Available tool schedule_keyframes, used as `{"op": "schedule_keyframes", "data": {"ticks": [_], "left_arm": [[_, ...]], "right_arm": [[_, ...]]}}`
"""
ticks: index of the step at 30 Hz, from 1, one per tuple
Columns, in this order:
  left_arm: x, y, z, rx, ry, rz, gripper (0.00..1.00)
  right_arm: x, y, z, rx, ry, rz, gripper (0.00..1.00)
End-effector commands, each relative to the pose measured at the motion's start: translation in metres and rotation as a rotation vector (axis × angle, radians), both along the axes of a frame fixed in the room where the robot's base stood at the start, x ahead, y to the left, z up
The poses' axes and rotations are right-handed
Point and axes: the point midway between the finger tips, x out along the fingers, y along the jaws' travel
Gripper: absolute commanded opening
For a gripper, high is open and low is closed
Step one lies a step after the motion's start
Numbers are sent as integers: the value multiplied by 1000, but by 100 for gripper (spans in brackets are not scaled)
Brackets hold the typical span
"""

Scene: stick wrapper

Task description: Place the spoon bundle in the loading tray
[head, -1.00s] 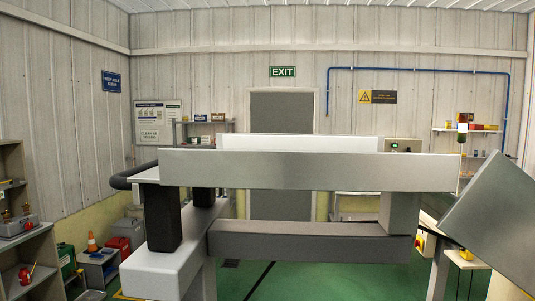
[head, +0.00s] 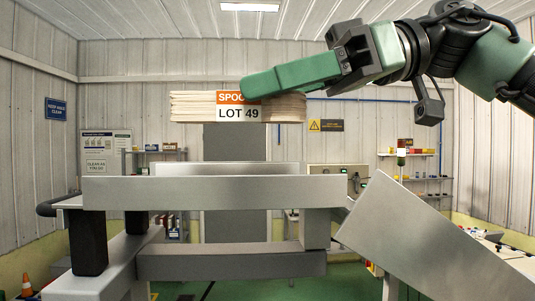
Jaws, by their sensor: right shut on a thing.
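The spoon bundle (head: 192,106) is a stack of pale wooden pieces with an orange and white label reading "LOT 49". My right gripper (head: 252,88) comes in from the right with green fingers and is shut on the bundle. The near finger covers part of the bundle and its label. The bundle is held level, high above a grey metal trough (head: 215,192) that looks like the loading tray. Its front and back walls show, but its floor is hidden behind the front wall. My left gripper is not in view.
A slanted grey metal panel (head: 440,235) stands right of the trough. A grey beam (head: 230,262) and dark posts (head: 88,245) support the trough. The air between bundle and trough is clear. Shelves (head: 410,155) and a door (head: 235,142) are at the far wall.

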Motion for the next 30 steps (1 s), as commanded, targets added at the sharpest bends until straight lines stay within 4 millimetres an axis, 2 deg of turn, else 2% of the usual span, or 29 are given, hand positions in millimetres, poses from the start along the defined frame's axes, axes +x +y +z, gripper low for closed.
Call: {"op": "schedule_keyframes", "data": {"ticks": [3, 6, 15, 28, 29, 30], "left_arm": [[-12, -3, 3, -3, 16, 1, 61], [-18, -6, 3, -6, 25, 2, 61], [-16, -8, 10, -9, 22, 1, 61], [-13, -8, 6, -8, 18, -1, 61], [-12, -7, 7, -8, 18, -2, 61], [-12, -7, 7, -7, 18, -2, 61]], "right_arm": [[0, 0, -20, -1, 2, 0, 0], [0, 0, -28, 0, 0, 0, 0], [0, 0, -62, 0, 1, 1, 0], [0, 1, -71, 0, -1, 1, 0], [0, 1, -71, -1, -1, 1, 45], [0, 1, -70, -1, -1, 1, 56]]}}
